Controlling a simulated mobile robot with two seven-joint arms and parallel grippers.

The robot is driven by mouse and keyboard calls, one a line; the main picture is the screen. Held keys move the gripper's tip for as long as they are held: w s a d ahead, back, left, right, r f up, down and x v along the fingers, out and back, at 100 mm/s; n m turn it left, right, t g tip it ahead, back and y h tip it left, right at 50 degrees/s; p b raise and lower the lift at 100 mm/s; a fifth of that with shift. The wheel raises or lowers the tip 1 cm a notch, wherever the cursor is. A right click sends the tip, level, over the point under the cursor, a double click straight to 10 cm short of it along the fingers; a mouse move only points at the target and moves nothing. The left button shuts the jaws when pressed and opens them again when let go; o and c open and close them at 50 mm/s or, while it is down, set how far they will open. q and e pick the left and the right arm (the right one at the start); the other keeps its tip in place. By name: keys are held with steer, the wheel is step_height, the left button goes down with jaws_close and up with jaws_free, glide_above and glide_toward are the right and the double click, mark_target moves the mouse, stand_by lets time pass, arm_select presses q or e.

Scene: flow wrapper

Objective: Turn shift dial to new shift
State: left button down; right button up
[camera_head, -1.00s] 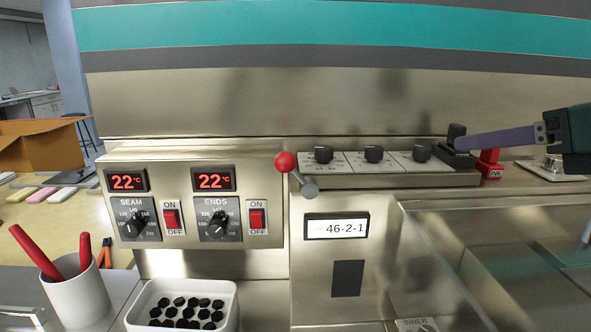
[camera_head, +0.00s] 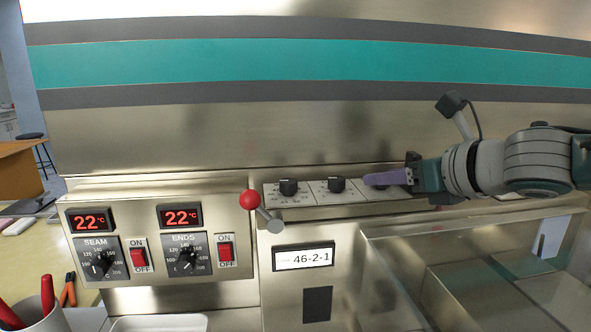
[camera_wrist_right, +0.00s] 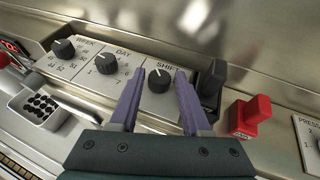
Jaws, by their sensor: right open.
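The shift dial (camera_wrist_right: 159,80) is a black knob with a white pointer on a white plate marked SHIFT, in the right wrist view. In the head view my right gripper (camera_head: 372,179) covers it. My right gripper also shows in the right wrist view (camera_wrist_right: 158,88), with its two purple fingers open, one on each side of the shift dial. I cannot tell whether the fingers touch the knob. The day dial (camera_head: 336,184) and week dial (camera_head: 288,187) stand to its left in the head view. My left gripper is not in view.
A black stamp-like handle (camera_wrist_right: 211,80) stands close beside the right finger, with a red INK block (camera_wrist_right: 249,116) further right.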

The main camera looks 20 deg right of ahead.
jaws_close()
stand_by(0.4)
steer(key=shift+a+h, duration=0.1)
steer(key=shift+h, duration=0.2)
steer(key=shift+a+m+h+p, duration=0.15)
steer(key=shift+m+h+p, duration=0.25)
steer(key=shift+m+h, duration=0.25)
steer(key=m+h+p, duration=0.2)
steer(key=m+h, duration=0.1)
steer(key=shift+w+a+r+g, duration=0.1)
steer(key=shift+a+r+g, duration=0.1)
steer(key=shift+g, duration=0.1)
steer(key=shift+a+f+m+g+h+p, duration=0.15)
steer(key=shift+m+g+h+p, duration=0.5)
steer(key=shift+m+h, duration=1.1)
steer(key=shift+g+h, duration=0.25)
steer(key=shift+h, duration=0.05)
jaws_free()
